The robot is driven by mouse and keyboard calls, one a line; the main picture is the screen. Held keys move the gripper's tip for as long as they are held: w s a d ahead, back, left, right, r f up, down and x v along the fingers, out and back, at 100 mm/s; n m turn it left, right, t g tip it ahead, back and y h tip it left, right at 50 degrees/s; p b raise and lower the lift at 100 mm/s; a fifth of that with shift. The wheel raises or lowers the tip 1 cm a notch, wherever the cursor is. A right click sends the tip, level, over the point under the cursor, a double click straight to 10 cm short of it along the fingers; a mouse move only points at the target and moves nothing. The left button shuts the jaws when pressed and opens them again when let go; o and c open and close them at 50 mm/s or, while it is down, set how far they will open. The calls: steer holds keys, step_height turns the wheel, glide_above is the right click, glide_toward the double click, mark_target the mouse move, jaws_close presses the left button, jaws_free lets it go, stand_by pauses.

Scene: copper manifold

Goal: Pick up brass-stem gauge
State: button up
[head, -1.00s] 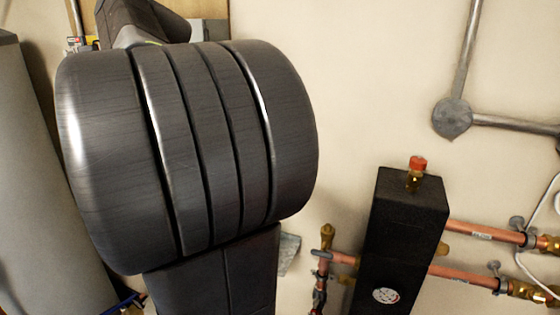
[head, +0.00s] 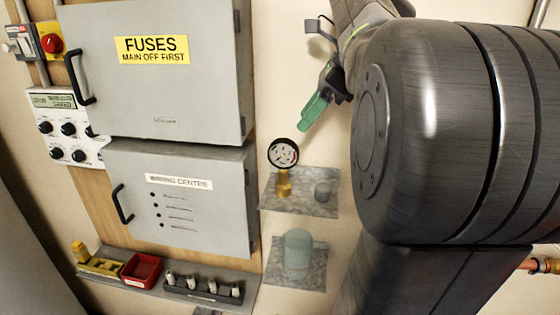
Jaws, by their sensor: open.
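The brass-stem gauge (head: 283,160) stands upright on a small grey metal shelf (head: 318,203) on the wall. It has a round white dial with a black rim and a brass stem below. My gripper (head: 312,115), with green fingers, is above and a little right of the gauge, apart from it and empty. It points down and to the left. My large dark arm link fills the right side of the head view and hides the wall behind it.
A lower shelf holds a greenish jar (head: 298,254). The fuse box (head: 160,70) and wiring box (head: 180,195) stand left of the gauge. A long shelf below them holds a red tray (head: 141,270) and several small fittings.

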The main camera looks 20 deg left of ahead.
mark_target(289, 142)
steer(key=x, duration=0.7)
steer(key=shift+f, duration=0.35)
steer(key=shift+a+f, duration=0.2)
steer(key=shift+f, duration=0.35)
steer(key=x, duration=0.4)
steer(key=shift+w+f, duration=0.15)
steer(key=shift+w, duration=0.05)
jaws_close()
